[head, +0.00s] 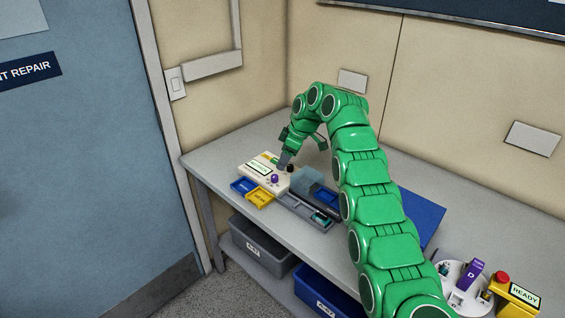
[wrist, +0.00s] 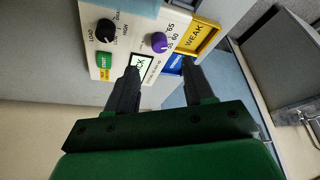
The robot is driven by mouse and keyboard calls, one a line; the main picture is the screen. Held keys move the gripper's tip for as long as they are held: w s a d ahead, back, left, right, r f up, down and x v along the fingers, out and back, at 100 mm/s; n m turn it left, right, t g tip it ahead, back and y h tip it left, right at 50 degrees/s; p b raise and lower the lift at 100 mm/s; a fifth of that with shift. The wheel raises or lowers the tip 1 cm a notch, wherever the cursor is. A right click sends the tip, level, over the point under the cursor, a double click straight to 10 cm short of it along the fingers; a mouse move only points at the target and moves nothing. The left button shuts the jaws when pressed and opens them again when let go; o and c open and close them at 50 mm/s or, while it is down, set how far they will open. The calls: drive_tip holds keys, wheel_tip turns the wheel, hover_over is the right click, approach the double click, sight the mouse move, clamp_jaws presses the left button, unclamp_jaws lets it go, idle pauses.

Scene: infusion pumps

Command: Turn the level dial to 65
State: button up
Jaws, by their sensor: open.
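The cream control unit (head: 250,170) sits on the bench near the wall corner. In the wrist view, its purple dial (wrist: 159,42) is next to printed numbers, of which 60 and 65 are readable. The dial's exact pointer setting is too small to tell. A black dial (wrist: 105,27) marked LOAD and HIGH is on the same panel. My gripper (wrist: 161,73) is open and empty, its two fingers apart over the panel's near edge, with the purple dial beyond the gap. In the head view my gripper (head: 285,159) is over the unit, beside the purple dial (head: 274,178).
The yellow tray (head: 260,199), marked WEAK in the wrist view, and a blue tray (head: 241,185) sit in front of the unit. A grey tray (head: 310,215) lies to its right. A round white stand (head: 455,290) and a yellow READY box (head: 515,298) are far right.

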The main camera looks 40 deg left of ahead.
sight(274, 176)
drive_tip(key=m, duration=0.1)
drive_tip(key=s+a+m, duration=0.1)
drive_tip(key=a+m+t, duration=0.1)
drive_tip(key=m, duration=0.1)
drive_tip(key=shift+s+r, duration=0.3)
drive_tip(key=shift+s, duration=0.1)
drive_tip(key=shift+s+a+f+m+t, duration=0.1)
drive_tip(key=shift+f+m+t, duration=0.25)
drive_tip(key=shift+f+m, duration=0.65)
drive_tip(key=shift+w+a+f+m+t, duration=0.1)
drive_tip(key=shift+f+m+t, duration=0.25)
drive_tip(key=shift+f, duration=1.25)
drive_tip(key=shift+s+a+f+m+t, duration=0.1)
drive_tip(key=shift+f+m+t, duration=0.2)
drive_tip(key=shift+f+m, duration=0.75)
drive_tip(key=shift+f+n, duration=0.25)
drive_tip(key=shift+n, duration=0.05)
